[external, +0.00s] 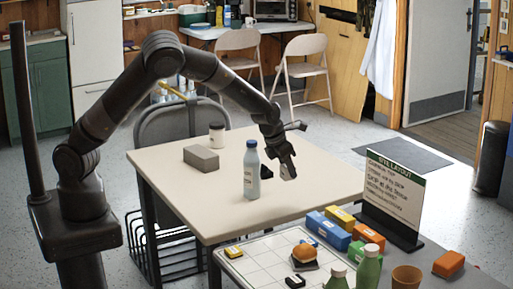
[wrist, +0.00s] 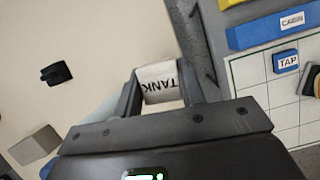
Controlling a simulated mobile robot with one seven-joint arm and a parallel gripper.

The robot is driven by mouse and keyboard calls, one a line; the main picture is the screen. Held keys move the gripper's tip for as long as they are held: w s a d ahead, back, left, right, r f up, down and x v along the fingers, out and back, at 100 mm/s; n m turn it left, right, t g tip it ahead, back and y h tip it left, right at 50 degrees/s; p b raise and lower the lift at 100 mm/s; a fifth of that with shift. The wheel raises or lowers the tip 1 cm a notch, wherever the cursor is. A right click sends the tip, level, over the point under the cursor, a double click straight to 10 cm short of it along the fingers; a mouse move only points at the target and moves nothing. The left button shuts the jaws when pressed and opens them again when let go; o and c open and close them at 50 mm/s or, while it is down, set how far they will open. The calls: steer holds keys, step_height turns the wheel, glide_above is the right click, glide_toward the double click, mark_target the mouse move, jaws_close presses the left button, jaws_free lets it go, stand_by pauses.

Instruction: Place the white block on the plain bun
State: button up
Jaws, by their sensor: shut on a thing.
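My gripper (external: 287,170) is above the right part of the beige table in the external view. The gridded board (wrist: 251,72) also shows at the right of the wrist view.
On the beige table (external: 165,165) stand a bottle (external: 252,170), a grey block (external: 201,159), a jar (external: 217,135) and a small black thing (external: 266,172). Blue (external: 328,230), yellow (external: 339,217) and green (external: 368,237) blocks and a sign (external: 393,195) stand beside the board.

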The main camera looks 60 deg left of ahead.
steer(key=s+d+r+m+g+h, duration=0.15)
steer(key=s+d+m, duration=0.25)
steer(key=s+d, duration=0.55)
steer(key=s+d+r+m+h, duration=0.1)
steer(key=s+d+r+m, duration=0.4)
steer(key=d, duration=0.8)
steer(key=s+d+f+m+g+h, duration=0.1)
steer(key=s+d+m, duration=0.2)
steer(key=s+d, duration=0.7)
glide_above(311, 247)
steer(key=a, duration=0.2)
steer(key=f, duration=0.4)
steer(key=s+f, duration=0.1)
steer(key=f, duration=0.1)
steer(key=shift+d+f, duration=0.15)
steer(key=shift+d, duration=0.1)
steer(key=shift+w+f, duration=0.1)
steer(key=shift+f, duration=1.85)
steer(key=shift+f, duration=0.1)
steer(key=o, duration=1)
steer(key=v, duration=1.2)
steer(key=shift+a, duration=0.2)
